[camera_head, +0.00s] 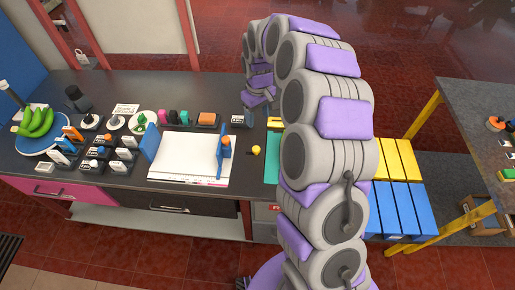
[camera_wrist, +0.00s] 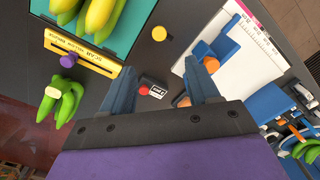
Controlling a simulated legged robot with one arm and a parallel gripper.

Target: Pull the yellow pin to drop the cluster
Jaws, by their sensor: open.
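My gripper (camera_wrist: 163,84) is open in the wrist view, its two blue-grey fingers apart with nothing gripped. Below them shows a black block (camera_wrist: 153,86) with a white label and red knob. A yellow round knob (camera_wrist: 159,33), perhaps the yellow pin, stands on the dark worktop beyond the fingers; it also shows in the head view (camera_head: 256,150). A green banana cluster (camera_wrist: 60,98) is at the left of the wrist view, beside a yellow-framed label plate (camera_wrist: 85,52). I cannot tell whether it hangs. Yellow-green bananas (camera_wrist: 97,15) lie on a teal surface.
A white paper pad (camera_head: 190,155) with blue upright holders lies on the worktop. Several labelled blocks and a blue plate (camera_head: 38,145) with green bananas are at left. Yellow and blue slatted panels (camera_head: 400,205) stand at right. My arm hides part of the worktop.

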